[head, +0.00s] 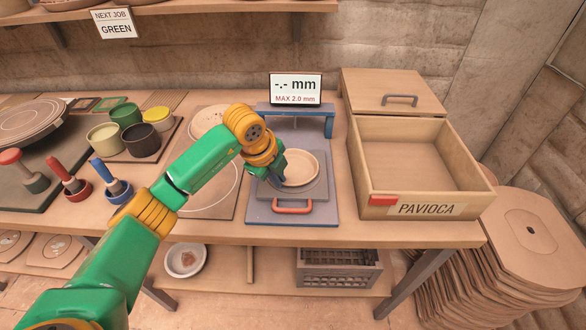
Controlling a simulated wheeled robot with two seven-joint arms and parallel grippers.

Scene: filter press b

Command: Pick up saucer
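A pale round saucer (303,166) lies on the grey plate of a blue-grey press or gauge stand (256,213) in the middle of the bench. My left gripper (280,178) reaches in from the left and points down at the saucer's left rim. The wrist and the gripper body hide part of that rim and most of the fingers. I cannot tell whether the fingers are open or shut, or whether they touch the saucer. My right gripper is not in view.
An open wooden box (405,160) labelled PAVIOCA stands to the right, empty. A red-orange handle (291,208) is at the stand's front. A sign (296,89) reads "-.- mm". Paint pots (104,138), stamps (112,183) and a turntable (28,124) fill the left.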

